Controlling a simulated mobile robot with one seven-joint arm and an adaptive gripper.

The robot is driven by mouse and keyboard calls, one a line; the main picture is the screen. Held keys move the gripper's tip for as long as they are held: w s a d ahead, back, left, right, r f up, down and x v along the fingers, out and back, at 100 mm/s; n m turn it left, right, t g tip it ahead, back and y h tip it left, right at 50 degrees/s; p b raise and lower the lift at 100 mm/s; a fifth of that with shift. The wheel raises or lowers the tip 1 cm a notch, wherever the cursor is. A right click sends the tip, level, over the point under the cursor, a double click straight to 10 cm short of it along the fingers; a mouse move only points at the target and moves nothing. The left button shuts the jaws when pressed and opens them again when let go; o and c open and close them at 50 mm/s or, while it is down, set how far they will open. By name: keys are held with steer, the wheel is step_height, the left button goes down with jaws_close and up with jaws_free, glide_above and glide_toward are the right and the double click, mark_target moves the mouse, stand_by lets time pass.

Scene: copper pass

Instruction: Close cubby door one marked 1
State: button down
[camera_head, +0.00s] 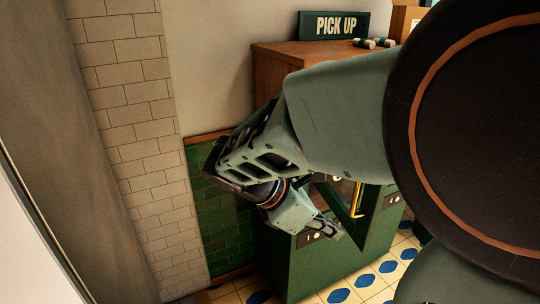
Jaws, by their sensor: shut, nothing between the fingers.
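The green cubby cabinet (300,278) stands under a wooden top, with a small dark plate (309,238) that appears to bear a 1 on its front. Above the plate is a dark, glazed-looking door area with a slanting green edge (333,203) and an upright brass handle (357,201). My arm hides much of this area, so I cannot tell how far the door stands open. My gripper (336,233) points down to the right, just beside the plate. Its fingers are together and empty. I cannot tell whether it touches the cabinet.
A PICK UP sign (336,25) and small green-and-white items (373,43) stand on the cabinet's wooden top (284,53). A tiled wall (140,130) is at left. Patterned floor (365,281) shows in front. My arm blocks the right side.

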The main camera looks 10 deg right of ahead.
mark_target(365, 236)
steer(key=d, duration=0.1)
steer(key=d+f, duration=0.1)
steer(key=d, duration=0.1)
steer(key=d+f, duration=0.1)
steer(key=d, duration=0.1)
steer(key=shift+w, duration=0.4)
steer(key=shift+d, duration=0.5)
steer(key=shift+w+d, duration=0.1)
